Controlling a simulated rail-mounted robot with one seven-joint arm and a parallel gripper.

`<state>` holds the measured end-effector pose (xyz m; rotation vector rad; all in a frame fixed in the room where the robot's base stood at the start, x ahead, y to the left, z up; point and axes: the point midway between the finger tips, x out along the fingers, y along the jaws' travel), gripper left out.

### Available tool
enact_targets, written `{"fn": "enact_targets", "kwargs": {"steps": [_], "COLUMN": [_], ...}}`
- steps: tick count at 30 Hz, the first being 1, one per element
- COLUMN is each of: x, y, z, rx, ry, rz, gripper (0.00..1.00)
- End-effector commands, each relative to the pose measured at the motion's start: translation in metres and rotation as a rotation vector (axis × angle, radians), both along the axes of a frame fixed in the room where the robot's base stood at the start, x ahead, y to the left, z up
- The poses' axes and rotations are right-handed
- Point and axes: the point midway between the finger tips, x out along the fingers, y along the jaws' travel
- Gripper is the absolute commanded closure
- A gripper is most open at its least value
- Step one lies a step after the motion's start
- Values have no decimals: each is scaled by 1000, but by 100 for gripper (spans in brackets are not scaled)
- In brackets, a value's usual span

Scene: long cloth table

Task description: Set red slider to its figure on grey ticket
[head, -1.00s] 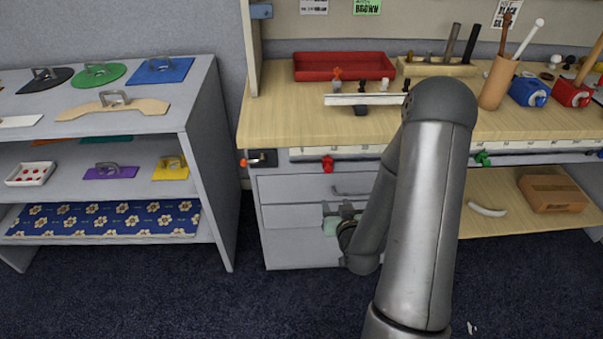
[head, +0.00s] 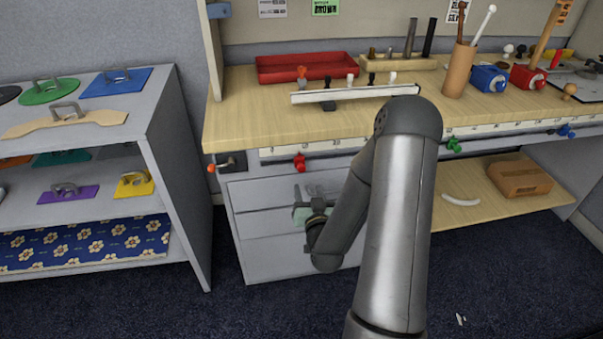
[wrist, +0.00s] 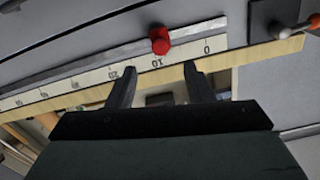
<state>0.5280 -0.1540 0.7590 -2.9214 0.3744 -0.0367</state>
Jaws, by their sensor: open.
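The red slider (head: 300,162) sits on the numbered rail at the bench's front edge, near its left end. In the wrist view the red slider (wrist: 160,40) is close to the mark 10 on the upside-down pale scale (wrist: 112,72). My gripper (wrist: 162,83) is open and empty, its fingers pointing at the scale just below the slider in that picture, apart from the slider. In the head view my gripper (head: 306,212) is in front of the drawers, below the slider. A greyish-white ticket (head: 272,7) hangs on the back panel; its figure is too small to read.
A green slider (head: 453,145) and a blue slider (head: 567,131) sit farther right along the front edge. An orange-tipped lever (head: 222,166) is at the bench's left corner. A drawer front (head: 260,225) is behind my gripper. Shelves (head: 178,150) stand to the left.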

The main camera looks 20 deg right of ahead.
Motion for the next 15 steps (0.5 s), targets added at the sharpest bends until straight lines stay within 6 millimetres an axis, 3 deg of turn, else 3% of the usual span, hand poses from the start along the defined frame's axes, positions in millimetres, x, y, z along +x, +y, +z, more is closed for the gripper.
{"fn": "enact_targets", "kwargs": {"steps": [9, 15], "x": [66, 92], "y": [-17, -24], "z": [2, 1], "rx": [0, 0], "ry": [-1, 0], "rz": [0, 0], "gripper": [53, 53]}}
